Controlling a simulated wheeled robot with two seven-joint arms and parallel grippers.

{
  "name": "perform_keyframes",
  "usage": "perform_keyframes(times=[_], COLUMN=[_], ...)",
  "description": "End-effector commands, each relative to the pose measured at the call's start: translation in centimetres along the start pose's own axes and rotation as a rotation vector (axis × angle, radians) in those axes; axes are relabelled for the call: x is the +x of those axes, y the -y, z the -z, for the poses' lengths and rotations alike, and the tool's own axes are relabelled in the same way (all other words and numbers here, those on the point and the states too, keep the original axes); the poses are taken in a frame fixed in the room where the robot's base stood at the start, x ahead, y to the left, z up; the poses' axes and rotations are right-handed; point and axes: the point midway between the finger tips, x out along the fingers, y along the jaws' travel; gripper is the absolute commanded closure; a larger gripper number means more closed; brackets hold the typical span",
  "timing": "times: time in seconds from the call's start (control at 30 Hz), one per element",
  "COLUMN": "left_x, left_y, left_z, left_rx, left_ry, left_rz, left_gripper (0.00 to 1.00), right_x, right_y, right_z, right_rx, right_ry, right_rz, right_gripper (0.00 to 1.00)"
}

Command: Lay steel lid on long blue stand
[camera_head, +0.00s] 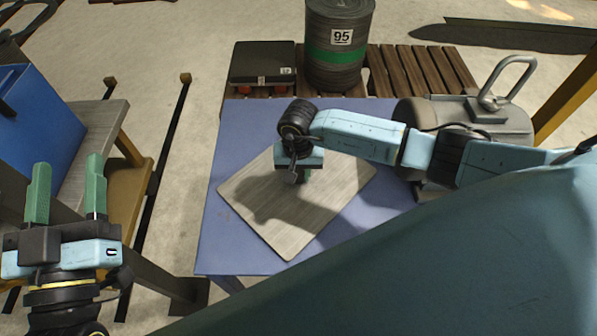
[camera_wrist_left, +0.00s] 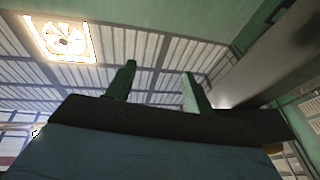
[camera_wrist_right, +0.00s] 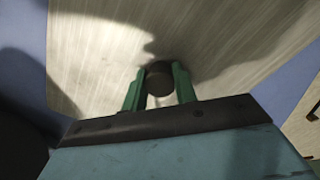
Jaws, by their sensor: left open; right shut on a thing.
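The steel lid (camera_head: 290,226) is a flat brushed square plate. In the head view it lies over the long blue stand (camera_head: 232,255), turned at an angle to the stand's edges. I cannot tell whether it rests on the top or hangs just above it. My right gripper (camera_head: 304,176) points down at the lid's middle. In the right wrist view its green fingers (camera_wrist_right: 160,88) are shut on the lid's dark round knob (camera_wrist_right: 160,76). The lid's plate (camera_wrist_right: 95,60) fills much of that view, with blue surface beyond it. My left gripper (camera_head: 67,190) is open and empty, pointing up at the left.
Behind the stand, a wooden slatted pallet (camera_head: 425,72) carries a drum marked 95 (camera_head: 340,50) and a dark box (camera_head: 263,63). A grey tank with a handle (camera_head: 490,115) stands at the right, near my right arm. A blue bin (camera_head: 45,125) is at the left.

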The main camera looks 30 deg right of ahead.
Motion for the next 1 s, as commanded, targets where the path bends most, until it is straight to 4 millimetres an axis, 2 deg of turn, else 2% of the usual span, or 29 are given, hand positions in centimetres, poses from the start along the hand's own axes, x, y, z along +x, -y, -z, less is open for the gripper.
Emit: perform_keyframes(times=[0.07, 0.1, 0.27, 0.67, 1.0], left_x=[0.0, 0.0, 0.0, 0.1, -1.2], left_y=[0.0, 0.0, 0.0, -0.1, 1.0], left_z=[0.1, 0.2, 0.3, -0.1, -5.1], left_rx=[0.000, 0.000, 0.000, -0.001, 0.012], left_ry=[-0.011, -0.016, -0.017, 0.013, 0.341], left_rz=[-0.001, -0.001, -0.001, -0.001, 0.025], left_gripper=[0.47, 0.47, 0.47, 0.47, 0.47], right_x=[-0.1, 0.1, 0.0, -0.2, -3.2], right_y=[0.1, 0.0, 0.0, 0.0, 0.0], right_z=[0.2, 0.0, 0.0, 0.0, 0.1], right_rx=[0.000, 0.000, 0.000, 0.001, 0.000], right_ry=[-0.004, 0.000, 0.000, 0.000, -0.002], right_rz=[0.004, 0.000, 0.000, 0.000, 0.001], right_gripper=[1.00, 0.69, 0.50, 0.50, 0.50])
